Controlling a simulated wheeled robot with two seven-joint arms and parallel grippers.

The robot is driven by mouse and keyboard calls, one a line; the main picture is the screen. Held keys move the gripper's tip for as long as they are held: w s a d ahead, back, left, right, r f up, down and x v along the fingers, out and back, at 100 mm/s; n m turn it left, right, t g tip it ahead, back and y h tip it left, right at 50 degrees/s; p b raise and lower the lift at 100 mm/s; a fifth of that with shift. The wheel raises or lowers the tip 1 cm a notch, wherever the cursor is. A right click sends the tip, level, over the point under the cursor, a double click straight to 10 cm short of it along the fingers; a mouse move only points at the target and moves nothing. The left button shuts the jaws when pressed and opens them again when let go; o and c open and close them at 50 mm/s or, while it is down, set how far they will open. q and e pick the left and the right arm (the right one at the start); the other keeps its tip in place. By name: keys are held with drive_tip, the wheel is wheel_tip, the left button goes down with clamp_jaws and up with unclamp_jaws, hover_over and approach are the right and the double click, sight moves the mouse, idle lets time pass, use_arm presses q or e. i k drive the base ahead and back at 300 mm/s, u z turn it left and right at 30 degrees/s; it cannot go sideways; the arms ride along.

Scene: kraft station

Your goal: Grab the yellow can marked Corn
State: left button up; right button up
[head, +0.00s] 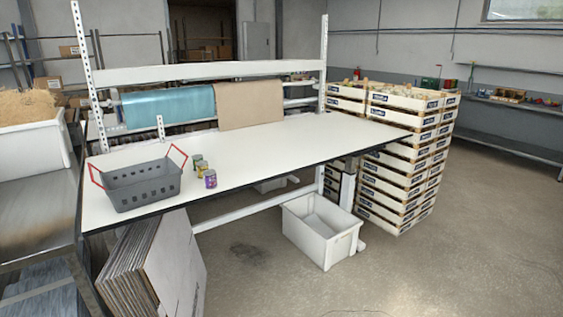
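Three small cans stand close together on the white tabletop (270,160), just right of the grey basket. The nearest can (210,179) looks purple with some yellow. The middle can (202,170) looks yellowish, and the farthest can (197,159) looks greenish. Their labels are too small to read, so I cannot tell which one is marked Corn. The nearer cans partly cover those behind. Neither of my grippers is in view.
The grey basket (140,188) with red handles stands at the table's left end. Most of the tabletop right of the cans is clear. A white bin (318,235) sits on the floor below. Flat cardboard (165,265) leans under the left end. Stacked crates (395,185) stand right.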

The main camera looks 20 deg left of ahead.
sight(202, 165)
drive_tip(key=z, duration=0.2)
drive_tip(key=i, duration=1.2)
drive_tip(key=u, duration=1.05)
drive_tip(key=i, duration=0.7)
drive_tip(key=u, duration=0.9)
